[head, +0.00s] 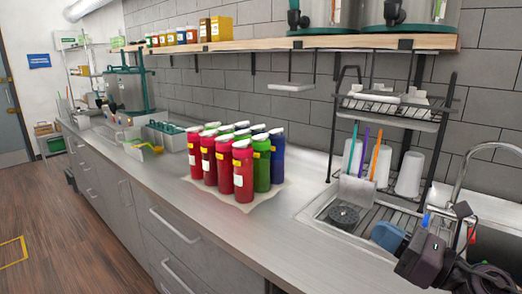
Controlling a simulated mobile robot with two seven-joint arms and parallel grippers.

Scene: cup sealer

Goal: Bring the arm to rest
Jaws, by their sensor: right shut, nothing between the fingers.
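My right gripper (446,214) is at the lower right of the head view, in front of the sink and beside the dish rack. It is dark, with small blue and red parts near its end. It is shut and holds nothing. Part of my right arm is cut off by the picture's lower right edge. My left gripper is not in view.
A steel counter (300,242) runs along the tiled wall. Red, green and blue bottles (243,172) stand grouped on a mat. A two-tier rack (392,105) holds white cups near the faucet (470,165). The front counter is clear.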

